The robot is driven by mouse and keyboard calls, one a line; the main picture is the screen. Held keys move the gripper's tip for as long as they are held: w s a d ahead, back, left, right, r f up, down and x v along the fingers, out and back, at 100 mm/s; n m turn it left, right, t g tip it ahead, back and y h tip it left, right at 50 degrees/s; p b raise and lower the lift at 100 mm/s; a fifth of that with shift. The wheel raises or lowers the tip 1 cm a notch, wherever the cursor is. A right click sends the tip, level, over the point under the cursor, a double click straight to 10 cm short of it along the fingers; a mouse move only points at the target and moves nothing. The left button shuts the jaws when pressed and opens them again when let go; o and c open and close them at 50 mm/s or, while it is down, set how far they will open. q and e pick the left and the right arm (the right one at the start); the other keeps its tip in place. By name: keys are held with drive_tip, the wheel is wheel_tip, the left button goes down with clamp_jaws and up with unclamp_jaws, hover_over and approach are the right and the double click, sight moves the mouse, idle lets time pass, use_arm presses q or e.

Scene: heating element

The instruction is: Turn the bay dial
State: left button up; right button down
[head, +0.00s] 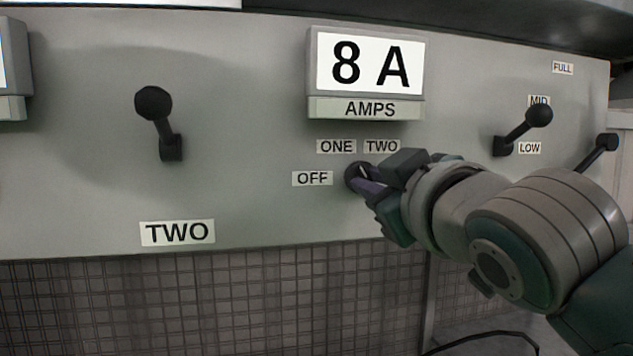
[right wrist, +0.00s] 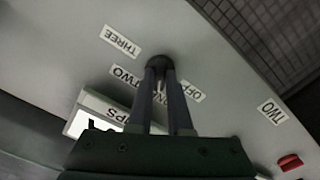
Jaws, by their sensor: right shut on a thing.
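The bay dial (head: 352,174) is a small dark round knob on the grey panel, below the 8 A AMPS display (head: 368,62). Labels OFF (head: 312,178), ONE (head: 336,146) and TWO (head: 381,146) surround it. My right gripper (head: 364,180) comes in from the right and is shut on the dial, hiding part of it. In the right wrist view both fingers close on the dark dial (right wrist: 159,62), with a THREE label (right wrist: 121,41) beside it. I cannot tell which label the dial points at. My left gripper is not in view.
A black lever (head: 157,120) stands left of the dial above a lower TWO label (head: 177,232). Another lever (head: 524,128) by FULL, MID and LOW labels sits to the right, above my right arm. Dark mesh (head: 200,300) lies below the panel.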

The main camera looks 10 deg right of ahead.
idle(0.4)
drive_tip(key=c, duration=0.8)
unclamp_jaws()
drive_tip(key=shift+c, duration=0.2)
drive_tip(key=s+b, duration=0.4)
drive_tip(key=s, duration=0.6)
drive_tip(key=shift+d, duration=0.15)
